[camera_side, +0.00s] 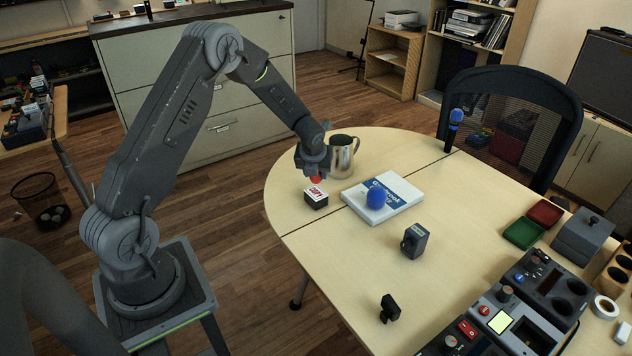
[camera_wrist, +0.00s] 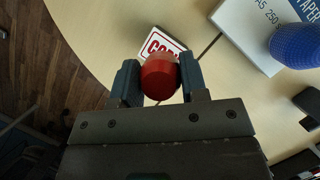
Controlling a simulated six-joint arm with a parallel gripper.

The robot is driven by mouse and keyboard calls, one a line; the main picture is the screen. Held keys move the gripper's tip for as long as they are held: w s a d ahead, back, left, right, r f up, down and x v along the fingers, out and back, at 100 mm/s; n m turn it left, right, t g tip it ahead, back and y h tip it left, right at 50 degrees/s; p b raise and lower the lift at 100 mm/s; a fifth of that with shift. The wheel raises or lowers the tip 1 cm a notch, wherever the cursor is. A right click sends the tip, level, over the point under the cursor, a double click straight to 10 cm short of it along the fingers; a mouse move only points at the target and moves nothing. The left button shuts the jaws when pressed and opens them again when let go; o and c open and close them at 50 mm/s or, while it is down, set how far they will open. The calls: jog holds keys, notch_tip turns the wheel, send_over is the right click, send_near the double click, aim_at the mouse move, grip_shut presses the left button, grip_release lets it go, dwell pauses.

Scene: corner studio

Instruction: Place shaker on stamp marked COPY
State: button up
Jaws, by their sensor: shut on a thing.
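My gripper (camera_wrist: 158,82) is shut on a red rounded shaker (camera_wrist: 159,78), which sits between the two fingers. In the side view the shaker (camera_side: 316,179) shows as a small red spot under my gripper (camera_side: 314,170), mostly hidden by it. The stamp marked COPY (camera_side: 316,192) is a dark block with a white and red label, standing near the table's left edge. The shaker is right over the stamp; I cannot tell whether they touch. In the wrist view the stamp's label (camera_wrist: 153,43) is partly covered by the shaker.
A metal pitcher (camera_side: 342,158) stands close behind my gripper. A white and blue paper pack (camera_side: 404,193) lies to the right, with a blue rounded object (camera_side: 377,198) on it. The table (camera_side: 335,270) is bare in front of the stamp.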

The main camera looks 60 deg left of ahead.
aim_at(316, 181)
jog(key=shift+f, duration=1.95)
jog(key=shift+f, duration=0.1)
jog(key=o, duration=0.9)
